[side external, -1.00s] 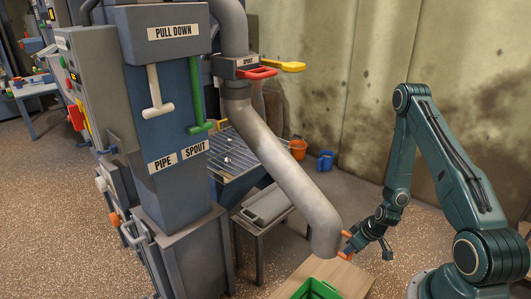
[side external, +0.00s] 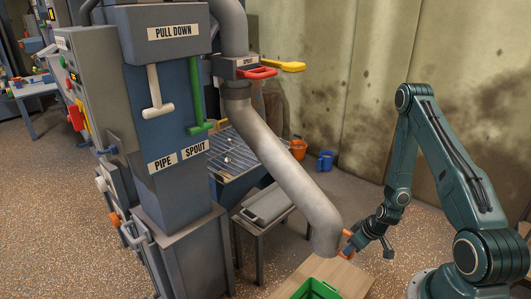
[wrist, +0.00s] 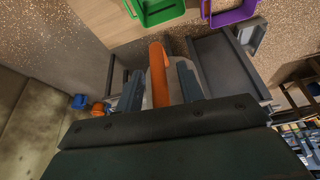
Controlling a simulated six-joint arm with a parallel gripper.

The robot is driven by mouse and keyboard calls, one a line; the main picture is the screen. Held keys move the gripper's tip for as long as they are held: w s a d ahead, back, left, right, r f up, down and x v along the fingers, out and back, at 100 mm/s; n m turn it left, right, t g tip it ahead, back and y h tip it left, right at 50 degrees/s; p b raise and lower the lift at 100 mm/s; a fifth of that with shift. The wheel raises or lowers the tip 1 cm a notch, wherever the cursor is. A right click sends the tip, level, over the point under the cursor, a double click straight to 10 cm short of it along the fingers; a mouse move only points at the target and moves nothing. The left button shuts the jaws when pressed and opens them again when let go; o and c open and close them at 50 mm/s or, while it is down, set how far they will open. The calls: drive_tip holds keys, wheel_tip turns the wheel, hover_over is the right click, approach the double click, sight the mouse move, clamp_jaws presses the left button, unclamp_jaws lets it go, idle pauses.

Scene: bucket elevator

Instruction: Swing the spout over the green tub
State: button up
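The spout (side external: 285,165) is a grey bent pipe that slants down from the machine to a downturned end. An orange handle (wrist: 159,75) stands on that end. My gripper (wrist: 160,84) has its two fingers on either side of the handle, with gaps visible on both sides. In the side view my gripper (side external: 350,248) is right at the spout's end. The green tub (side external: 317,289) is on a wooden table, cut off by the lower edge. The green tub in the wrist view (wrist: 157,14) lies beyond the handle tip, next to a purple tub (wrist: 233,14).
The wooden table top (side external: 340,275) lies below the spout's end. A grey stand with a lidded box (side external: 266,205) is left of it. Red (side external: 262,72) and yellow (side external: 290,66) handles are at the spout's upper joint. Orange (side external: 298,148) and blue (side external: 326,160) buckets stand by the wall.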

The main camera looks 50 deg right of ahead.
drive_tip(key=shift+r, duration=0.2)
drive_tip(key=v, duration=1.1)
drive_tip(key=shift+s+r, duration=0.2)
drive_tip(key=shift+r, duration=0.05)
idle(0.4)
drive_tip(key=w+a+r+n, duration=0.1)
drive_tip(key=w+a+r, duration=0.1)
drive_tip(key=a+r, duration=0.5)
drive_tip(key=w+a+r+n, duration=0.1)
drive_tip(key=w+a+r, duration=0.15)
drive_tip(key=r, duration=0.85)
drive_tip(key=s+a+r+t, duration=0.1)
drive_tip(key=s+a+r, duration=0.9)
drive_tip(key=r, duration=0.4)
drive_tip(key=shift+s+r+m, duration=0.25)
drive_tip(key=shift+s+m, duration=0.1)
drive_tip(key=shift+m, duration=0.05)
